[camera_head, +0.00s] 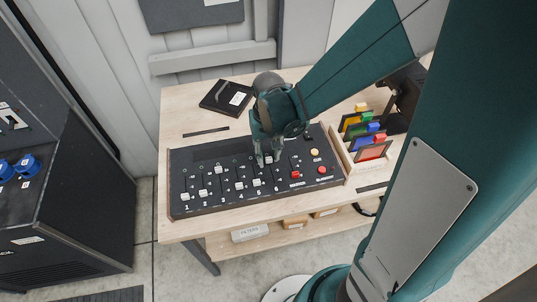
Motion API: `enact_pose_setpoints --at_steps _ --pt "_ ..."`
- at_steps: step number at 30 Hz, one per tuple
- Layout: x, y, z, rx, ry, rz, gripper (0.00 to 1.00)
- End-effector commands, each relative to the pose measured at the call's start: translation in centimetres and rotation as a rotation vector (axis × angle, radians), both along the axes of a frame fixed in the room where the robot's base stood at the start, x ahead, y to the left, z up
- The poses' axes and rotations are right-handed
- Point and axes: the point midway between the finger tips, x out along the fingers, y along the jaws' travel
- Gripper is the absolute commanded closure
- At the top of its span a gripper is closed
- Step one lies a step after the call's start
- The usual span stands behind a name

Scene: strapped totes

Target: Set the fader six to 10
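The black fader panel (215,205) lies on the wooden bench, with numbered sliders along its front part. My gripper (268,162) points down over the panel, right of its middle. Its two fingers are apart, one on each side of a light cap (269,160) that appears to be fader six's. I cannot tell whether they touch it. This cap sits high in its slot, towards the back. The caps of fader one (185,197), fader two (203,193), fader four (239,186) and fader five (257,182) sit lower. The fader three cap (218,170) is higher. The scale marks are too small to read.
Red buttons (296,175) and a yellow button (314,152) are right of the sliders. A rack of coloured cards (364,137) stands at the bench's right. A black box (226,97) lies at the back. A dark cabinet (85,200) stands left, apart from the bench.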

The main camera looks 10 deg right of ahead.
Motion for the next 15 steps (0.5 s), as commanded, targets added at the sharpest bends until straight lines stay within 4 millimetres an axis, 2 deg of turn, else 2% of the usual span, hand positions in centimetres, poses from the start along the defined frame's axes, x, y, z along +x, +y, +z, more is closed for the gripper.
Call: enact_pose_setpoints --at_steps 8,15 --pt "0.0 0.0 1.3 0.0 0.0 0.0 0.71" --pt "0.0 0.0 3.5 0.0 0.0 0.0 0.71"
